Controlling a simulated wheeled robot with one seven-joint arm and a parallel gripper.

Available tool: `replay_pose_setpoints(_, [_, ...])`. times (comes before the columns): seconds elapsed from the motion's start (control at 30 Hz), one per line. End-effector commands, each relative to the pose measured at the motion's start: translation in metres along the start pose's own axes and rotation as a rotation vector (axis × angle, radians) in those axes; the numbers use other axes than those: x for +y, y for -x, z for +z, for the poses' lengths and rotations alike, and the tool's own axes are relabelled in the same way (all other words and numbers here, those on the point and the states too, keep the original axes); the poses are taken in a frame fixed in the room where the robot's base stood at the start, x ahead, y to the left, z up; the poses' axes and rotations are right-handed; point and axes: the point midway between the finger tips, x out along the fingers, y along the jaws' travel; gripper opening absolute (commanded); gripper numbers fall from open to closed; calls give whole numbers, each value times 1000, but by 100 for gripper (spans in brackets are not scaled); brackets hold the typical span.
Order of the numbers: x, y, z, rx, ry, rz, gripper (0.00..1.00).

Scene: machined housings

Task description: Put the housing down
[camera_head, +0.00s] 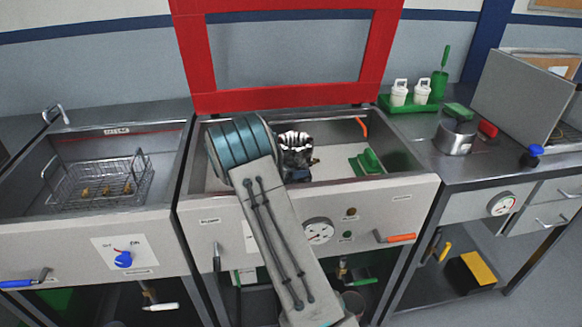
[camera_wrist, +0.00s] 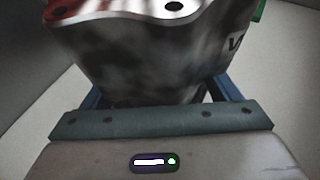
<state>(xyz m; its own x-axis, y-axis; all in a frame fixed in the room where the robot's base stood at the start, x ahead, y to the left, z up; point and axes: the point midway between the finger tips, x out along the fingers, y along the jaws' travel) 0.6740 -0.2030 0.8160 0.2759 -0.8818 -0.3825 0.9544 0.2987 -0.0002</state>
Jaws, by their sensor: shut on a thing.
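The housing (camera_head: 296,141) is a shiny metal part with an open, scalloped top. It is inside the middle basin (camera_head: 335,124), near its left half, and looks roughly upright. My gripper (camera_head: 301,174) is at its near side, partly hidden by my arm. In the wrist view the housing (camera_wrist: 150,50) fills the upper middle, with dark holes on top, a red patch at left and a dark letter mark at right. The blue fingers of my gripper (camera_wrist: 158,97) are shut on it from both sides. I cannot tell whether its underside touches the basin floor.
A green block-like fixture (camera_head: 367,161) lies at the basin's right. A red-framed lid (camera_head: 190,62) stands open behind. The left basin holds a wire basket (camera_head: 100,185) with several brass parts. A green tray (camera_head: 385,105) and a metal pot (camera_head: 455,138) stand on the right counter.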

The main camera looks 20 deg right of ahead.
Motion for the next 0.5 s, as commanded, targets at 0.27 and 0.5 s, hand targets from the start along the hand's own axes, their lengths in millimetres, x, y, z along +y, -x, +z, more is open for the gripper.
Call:
replay_pose_setpoints(0.27, [0,-1,-2,0,0,0,100])
replay_pose_setpoints(0.5, [0,0,0,0,0,-1,100])
